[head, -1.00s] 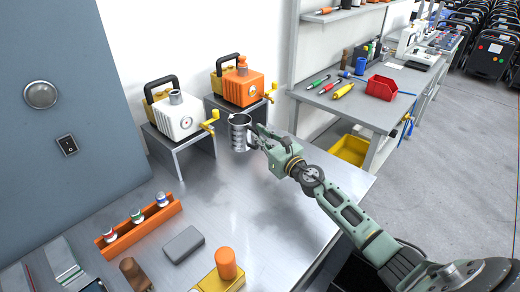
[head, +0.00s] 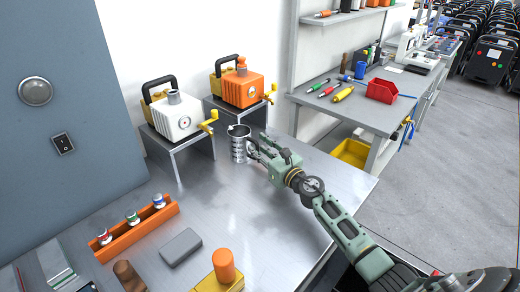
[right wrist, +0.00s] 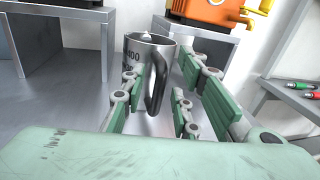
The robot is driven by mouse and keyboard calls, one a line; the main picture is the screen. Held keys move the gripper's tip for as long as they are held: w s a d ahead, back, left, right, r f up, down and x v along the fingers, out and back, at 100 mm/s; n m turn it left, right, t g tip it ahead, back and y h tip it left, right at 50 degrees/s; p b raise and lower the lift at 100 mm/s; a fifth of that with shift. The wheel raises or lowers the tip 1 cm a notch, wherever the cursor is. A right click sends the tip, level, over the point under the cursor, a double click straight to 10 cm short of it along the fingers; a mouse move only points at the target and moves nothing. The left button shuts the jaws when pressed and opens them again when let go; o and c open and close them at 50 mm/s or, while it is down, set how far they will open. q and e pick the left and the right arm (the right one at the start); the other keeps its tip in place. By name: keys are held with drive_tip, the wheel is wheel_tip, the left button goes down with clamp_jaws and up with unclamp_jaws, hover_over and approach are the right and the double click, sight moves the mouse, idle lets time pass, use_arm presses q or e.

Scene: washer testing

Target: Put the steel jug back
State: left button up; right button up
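The steel jug (head: 240,146), a grey metal cup with printed markings, stands upright on the steel bench (head: 240,205), in front of the stand with the orange machine. In the right wrist view the jug (right wrist: 139,58) shows its dark handle (right wrist: 157,82) toward me. My right gripper (head: 256,148) is at the jug's right side. In the right wrist view its fingers (right wrist: 160,100) are apart on both sides of the handle, with gaps showing, so it looks open. My left gripper is not in view.
A white machine (head: 178,118) and an orange machine (head: 242,89) with yellow cranks stand on metal stands behind the jug. An orange rack (head: 140,232), a grey block (head: 180,246) and a yellow block with an orange knob (head: 223,268) lie nearer. The bench's right part is clear.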

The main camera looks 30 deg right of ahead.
drive_tip(key=shift+s, duration=0.1)
drive_tip(key=shift+s+d, duration=0.1)
drive_tip(key=shift+s, duration=0.25)
drive_tip(key=s, duration=0.3)
drive_tip(key=s+d, duration=0.1)
drive_tip(key=s, duration=0.7)
drive_tip(key=shift+d+b, duration=0.15)
drive_tip(key=shift+b, duration=0.15)
drive_tip(key=shift+r, duration=0.15)
